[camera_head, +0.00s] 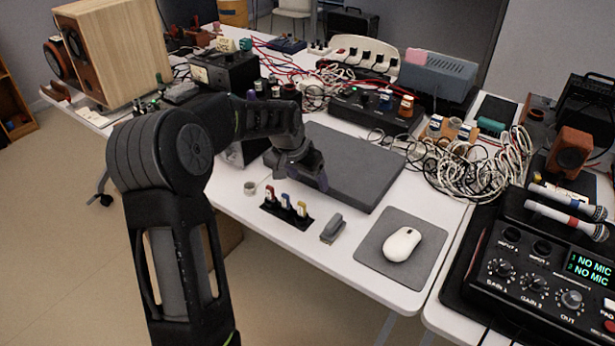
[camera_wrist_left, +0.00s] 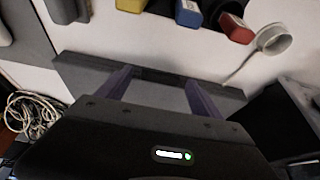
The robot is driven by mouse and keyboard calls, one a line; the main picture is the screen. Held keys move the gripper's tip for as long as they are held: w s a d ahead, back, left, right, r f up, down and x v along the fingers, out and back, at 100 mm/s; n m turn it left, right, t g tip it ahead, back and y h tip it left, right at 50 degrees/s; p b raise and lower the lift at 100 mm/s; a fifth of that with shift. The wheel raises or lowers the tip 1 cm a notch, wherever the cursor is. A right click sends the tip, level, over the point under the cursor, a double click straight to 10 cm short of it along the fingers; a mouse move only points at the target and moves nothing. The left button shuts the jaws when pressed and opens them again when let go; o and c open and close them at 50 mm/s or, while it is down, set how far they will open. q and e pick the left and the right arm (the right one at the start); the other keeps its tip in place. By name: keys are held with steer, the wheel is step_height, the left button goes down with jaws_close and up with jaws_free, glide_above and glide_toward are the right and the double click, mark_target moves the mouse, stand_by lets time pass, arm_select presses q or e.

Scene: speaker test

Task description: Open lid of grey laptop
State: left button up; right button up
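The grey laptop (camera_head: 355,165) lies closed and flat on the white table. Its front edge shows as a dark grey strip in the left wrist view (camera_wrist_left: 75,70). My left gripper (camera_head: 300,180) is at the laptop's front left part, and my arm covers some of that corner. In the left wrist view the two purple fingers (camera_wrist_left: 160,80) stand well apart with nothing between them, their tips over the strip. I cannot tell whether they touch it. My right gripper is not in view.
In front of the laptop are a small black holder with coloured pieces (camera_head: 286,208), a grey stapler-like object (camera_head: 332,229) and a tape roll (camera_head: 250,187). A white mouse (camera_head: 402,244) sits on a grey pad (camera_head: 375,260). Tangled cables (camera_head: 470,170) lie at the right.

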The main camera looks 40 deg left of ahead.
arm_select(q)
jaws_close()
stand_by(0.7)
